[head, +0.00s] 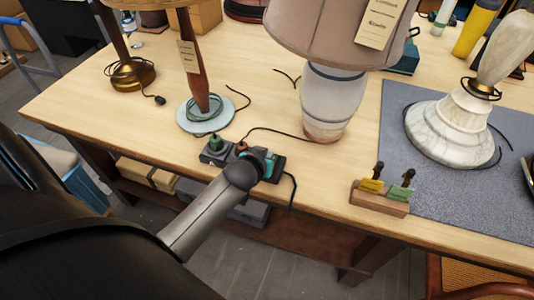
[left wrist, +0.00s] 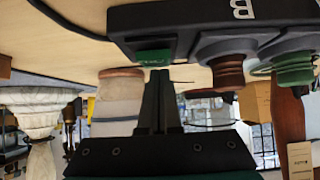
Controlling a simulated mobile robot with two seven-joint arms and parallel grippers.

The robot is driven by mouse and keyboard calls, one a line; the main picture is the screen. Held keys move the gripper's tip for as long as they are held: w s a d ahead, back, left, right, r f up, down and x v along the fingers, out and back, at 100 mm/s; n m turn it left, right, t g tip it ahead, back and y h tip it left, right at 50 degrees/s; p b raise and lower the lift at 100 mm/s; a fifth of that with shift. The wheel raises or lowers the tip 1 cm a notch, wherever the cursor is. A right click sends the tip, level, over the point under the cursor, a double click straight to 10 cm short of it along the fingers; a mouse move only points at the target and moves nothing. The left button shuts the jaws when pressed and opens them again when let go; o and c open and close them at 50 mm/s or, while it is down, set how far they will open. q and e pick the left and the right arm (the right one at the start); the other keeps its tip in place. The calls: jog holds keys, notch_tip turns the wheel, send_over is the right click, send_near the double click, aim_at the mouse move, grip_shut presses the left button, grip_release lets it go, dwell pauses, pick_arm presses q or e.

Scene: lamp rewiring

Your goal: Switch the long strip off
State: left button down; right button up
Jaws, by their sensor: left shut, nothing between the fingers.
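A dark power strip (head: 214,155) lies near the front edge of the wooden table, partly hidden behind my left gripper (head: 268,164). In the left wrist view the strip (left wrist: 215,16) is upside down at the top and carries a white letter B. It has a green switch (left wrist: 154,57) at one end, a brown plug (left wrist: 228,70) and a green plug (left wrist: 292,68). The closed fingertips of my left gripper (left wrist: 160,72) are right at the green switch, empty. I cannot tell whether they touch it, or which way it is set. My right gripper is out of view.
A white ceramic lamp (head: 330,100) stands behind the strip, and a wooden-stemmed lamp (head: 207,95) behind and to its left. A wooden block with tags (head: 380,206) sits to the right, next to a grey mat (head: 400,120) under a marble lamp (head: 455,125). Cords lie around the strip.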

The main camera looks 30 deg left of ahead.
pick_arm(q)
jog(key=shift+w, duration=0.15)
jog(key=shift+w+a+r, duration=0.15)
jog(key=shift+w+a, duration=0.05)
jog(key=shift+w, duration=0.4)
jog(key=shift+w+r+p, duration=0.1)
jog(key=shift+r+p, duration=0.55)
jog(key=shift+p, duration=0.15)
notch_tip(320, 180, up, 3)
jog(key=p, duration=0.3)
jog(key=shift+w+r+p, duration=0.15)
jog(key=shift+r+p, duration=0.05)
jog(key=shift+p, duration=0.15)
jog(key=w+r+p+v, duration=0.1)
jog(key=v, duration=0.8)
jog(key=shift+r, duration=0.35)
jog(key=shift+s, duration=0.15)
